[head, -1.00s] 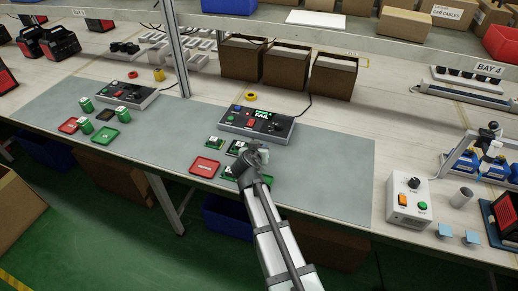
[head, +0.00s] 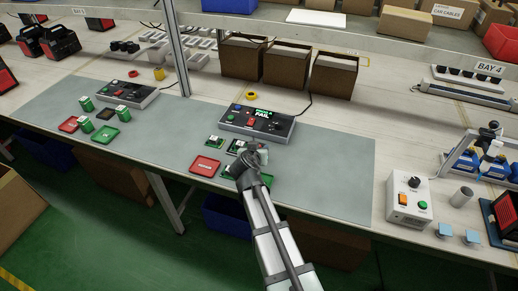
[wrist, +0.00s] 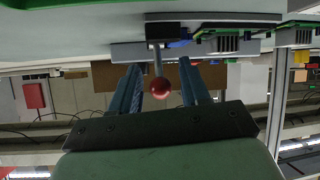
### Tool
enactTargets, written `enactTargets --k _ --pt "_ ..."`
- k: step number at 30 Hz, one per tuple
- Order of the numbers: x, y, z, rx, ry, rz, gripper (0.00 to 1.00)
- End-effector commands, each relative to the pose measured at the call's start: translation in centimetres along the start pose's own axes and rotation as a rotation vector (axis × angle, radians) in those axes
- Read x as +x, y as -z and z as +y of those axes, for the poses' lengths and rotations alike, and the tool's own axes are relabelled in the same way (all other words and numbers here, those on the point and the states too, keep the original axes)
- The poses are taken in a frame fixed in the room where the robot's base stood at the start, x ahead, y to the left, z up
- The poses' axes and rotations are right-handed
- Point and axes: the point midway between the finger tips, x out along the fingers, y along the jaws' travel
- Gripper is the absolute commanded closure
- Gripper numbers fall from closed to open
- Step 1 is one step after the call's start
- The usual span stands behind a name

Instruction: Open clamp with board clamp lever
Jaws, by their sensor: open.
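The board clamp lever shows in the wrist view as a grey rod ending in a red ball knob (wrist: 160,88). The knob is between the two spread fingers of my gripper (wrist: 160,75); I see gaps on both sides. A green circuit board (wrist: 225,40) with a grey block sits beside the lever's base in that view. In the head view my gripper (head: 260,152) is at the front edge of the dark test station (head: 285,127), whose display reads FAIL. My arm and wrist hide the lever there.
Small green boards (head: 215,141) and a red tray (head: 206,165) lie on the grey mat (head: 335,165) left of my gripper. A green tray (head: 266,180) is partly behind my wrist. The mat to the right is clear up to a white control box (head: 408,203).

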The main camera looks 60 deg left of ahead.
Motion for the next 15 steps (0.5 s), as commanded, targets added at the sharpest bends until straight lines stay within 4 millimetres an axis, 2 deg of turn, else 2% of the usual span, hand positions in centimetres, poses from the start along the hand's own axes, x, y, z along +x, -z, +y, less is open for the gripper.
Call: enactTargets --k 1,9,15 --pt "-1.1 -0.1 0.1 0.0 0.001 0.001 0.54" --pt "-6.5 -0.1 0.2 0.0 0.001 0.0 0.54" --pt "-9.8 -0.1 0.1 0.0 0.001 0.0 0.54"
